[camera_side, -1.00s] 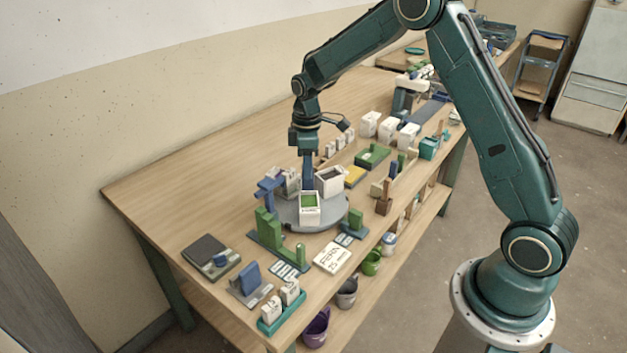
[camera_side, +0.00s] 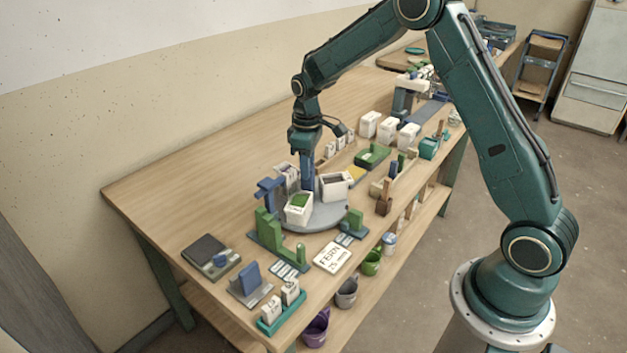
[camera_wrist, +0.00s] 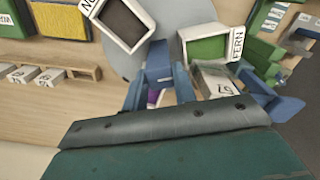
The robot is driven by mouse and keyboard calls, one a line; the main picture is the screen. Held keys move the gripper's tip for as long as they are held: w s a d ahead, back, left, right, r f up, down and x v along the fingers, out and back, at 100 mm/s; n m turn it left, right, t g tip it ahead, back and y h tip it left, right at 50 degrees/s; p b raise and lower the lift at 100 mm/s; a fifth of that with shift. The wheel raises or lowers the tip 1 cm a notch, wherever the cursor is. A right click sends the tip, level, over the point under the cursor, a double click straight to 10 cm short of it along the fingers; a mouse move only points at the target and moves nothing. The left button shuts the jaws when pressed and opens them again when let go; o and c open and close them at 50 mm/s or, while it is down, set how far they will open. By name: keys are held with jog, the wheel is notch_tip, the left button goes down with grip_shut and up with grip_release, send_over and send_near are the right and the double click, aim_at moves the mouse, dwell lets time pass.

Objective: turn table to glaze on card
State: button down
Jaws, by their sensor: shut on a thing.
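The card (camera_side: 332,257) lies at the front table edge and reads FERN, 25 mm. The grey round turntable (camera_side: 325,220) carries white buckets. The bucket with green glaze (camera_side: 299,208) is at its front left; in the wrist view this bucket (camera_wrist: 207,47) is labelled FERN. A bucket with dark brown glaze (camera_side: 336,186) is at the right; its label is partly cut off in the wrist view (camera_wrist: 122,22). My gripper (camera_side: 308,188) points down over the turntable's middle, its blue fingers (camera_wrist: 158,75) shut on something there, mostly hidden. A small purple patch shows between the fingers.
A blue stand (camera_side: 268,190) and a green stepped block (camera_side: 268,232) stand close to the turntable's left. A green block on a blue base (camera_side: 353,222) is at its right front. Several white tubs (camera_side: 386,130) stand behind right. The table's left rear is clear.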

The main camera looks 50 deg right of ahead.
jog(key=shift+r+m, duration=0.1)
jog(key=shift+m, duration=2.1)
jog(key=c, duration=1.2)
grip_release()
jog(key=shift+r, duration=3.45)
